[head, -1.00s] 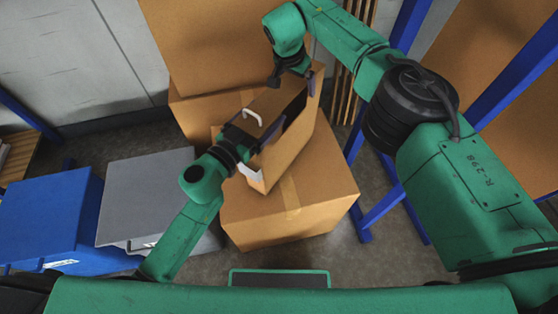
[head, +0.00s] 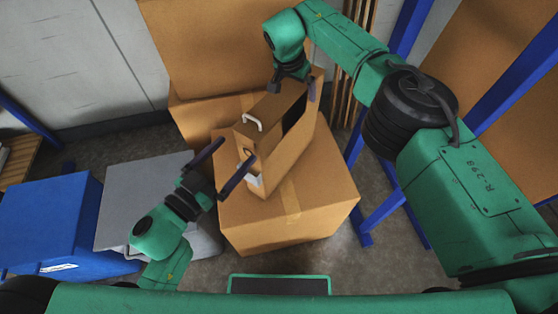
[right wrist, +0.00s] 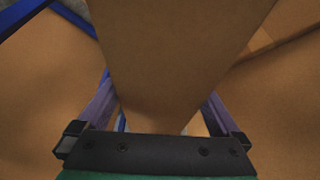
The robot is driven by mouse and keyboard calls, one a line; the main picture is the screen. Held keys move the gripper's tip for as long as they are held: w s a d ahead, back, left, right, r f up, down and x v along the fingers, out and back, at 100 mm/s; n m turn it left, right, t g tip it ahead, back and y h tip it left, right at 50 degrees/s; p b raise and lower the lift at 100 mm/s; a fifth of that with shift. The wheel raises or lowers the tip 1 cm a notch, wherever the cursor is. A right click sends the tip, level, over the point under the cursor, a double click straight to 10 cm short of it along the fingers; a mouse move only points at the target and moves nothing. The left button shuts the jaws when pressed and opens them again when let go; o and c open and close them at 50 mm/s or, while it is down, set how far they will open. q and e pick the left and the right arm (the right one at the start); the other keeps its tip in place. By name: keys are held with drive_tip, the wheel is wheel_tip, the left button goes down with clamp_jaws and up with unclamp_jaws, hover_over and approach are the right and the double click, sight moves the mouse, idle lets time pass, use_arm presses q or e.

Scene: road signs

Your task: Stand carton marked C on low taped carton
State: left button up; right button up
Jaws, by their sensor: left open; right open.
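A narrow brown carton (head: 285,150) stands upright on the low taped carton (head: 320,205), with a white handle on its top; I cannot read a C on it. A tape strip runs down the low carton's front. My left gripper (head: 239,149) is open at the narrow carton's near left end, one finger overlapping it in the head view. My right gripper (head: 293,88) is open at the carton's far end. In the right wrist view a brown carton face (right wrist: 180,50) lies between the right gripper's fingers (right wrist: 160,112); contact is unclear.
A blue bin (head: 45,215) and a grey box (head: 145,175) stand on the floor at left. Large brown cartons (head: 210,50) stack behind. Blue rack posts (head: 405,30) rise at right. Bare floor shows between the grey box and the cartons.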

drive_tip(key=v, duration=1.2)
drive_tip(key=shift+f, duration=0.1)
